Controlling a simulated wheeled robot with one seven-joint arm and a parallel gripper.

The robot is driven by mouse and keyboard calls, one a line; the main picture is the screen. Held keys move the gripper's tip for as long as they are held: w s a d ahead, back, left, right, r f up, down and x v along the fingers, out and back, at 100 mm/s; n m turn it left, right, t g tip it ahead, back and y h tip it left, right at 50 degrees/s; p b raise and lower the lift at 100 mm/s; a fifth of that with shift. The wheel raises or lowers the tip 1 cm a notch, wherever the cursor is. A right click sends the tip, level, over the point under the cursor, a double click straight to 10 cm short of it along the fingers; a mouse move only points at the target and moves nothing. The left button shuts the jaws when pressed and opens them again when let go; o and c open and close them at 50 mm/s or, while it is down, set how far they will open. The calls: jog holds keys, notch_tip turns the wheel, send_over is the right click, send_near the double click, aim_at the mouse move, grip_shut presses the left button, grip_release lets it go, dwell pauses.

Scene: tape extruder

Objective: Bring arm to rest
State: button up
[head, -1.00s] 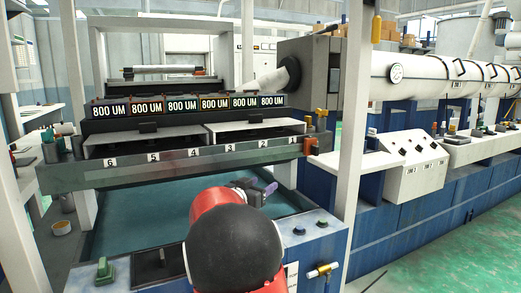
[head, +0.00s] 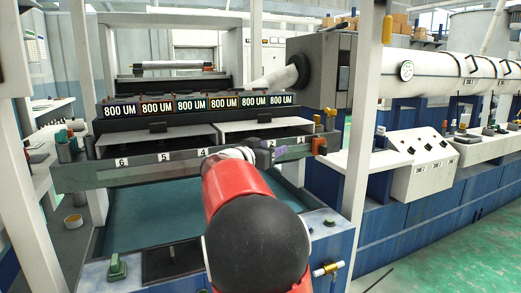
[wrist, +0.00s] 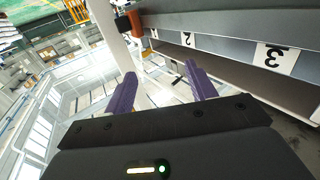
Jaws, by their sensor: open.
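My gripper (wrist: 160,87) is open and empty in the wrist view, with its two purple fingers apart. In the head view my red and black arm reaches forward over the machine's front, and the gripper (head: 272,152) is small and partly hidden beside the numbered rail. The rail (head: 90,178) carries number labels; 6, 5 and 4 show left of my arm. In the wrist view labels 2 and 3 (wrist: 274,60) are close by at the upper right. I cannot tell whether the gripper touches the rail.
A row of 800 UM displays (head: 190,108) sits above the rail. A white post (head: 366,120) stands right of my arm. A control box (head: 420,165) and blue cabinets are farther right. Green floor (head: 450,255) is clear at the lower right.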

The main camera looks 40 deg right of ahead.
jog(key=w+a+r+n+t+y, duration=0.2)
jog(key=a+n+t+y, duration=0.6)
jog(key=a, duration=0.5)
jog(key=s+a+f+n+t+y, duration=0.1)
jog(key=s+a+f+n+y, duration=0.15)
jog(key=a, duration=0.35)
jog(key=s+a+f+n+t+y, duration=0.1)
jog(key=s+a+y, duration=0.1)
jog(key=a+y, duration=0.3)
jog(key=s+a+f+n+g+y, duration=0.3)
jog(key=s+a+f+g, duration=0.2)
jog(key=s+a+f, duration=0.65)
jog(key=s+d+f+g+h, duration=0.1)
jog(key=s+f+g, duration=0.3)
jog(key=s, duration=1)
notch_tip(320, 180, down, 3)
jog(key=shift+s+d+f+g, duration=0.15)
jog(key=shift+d+f+g, duration=0.05)
jog(key=shift+d+g, duration=0.1)
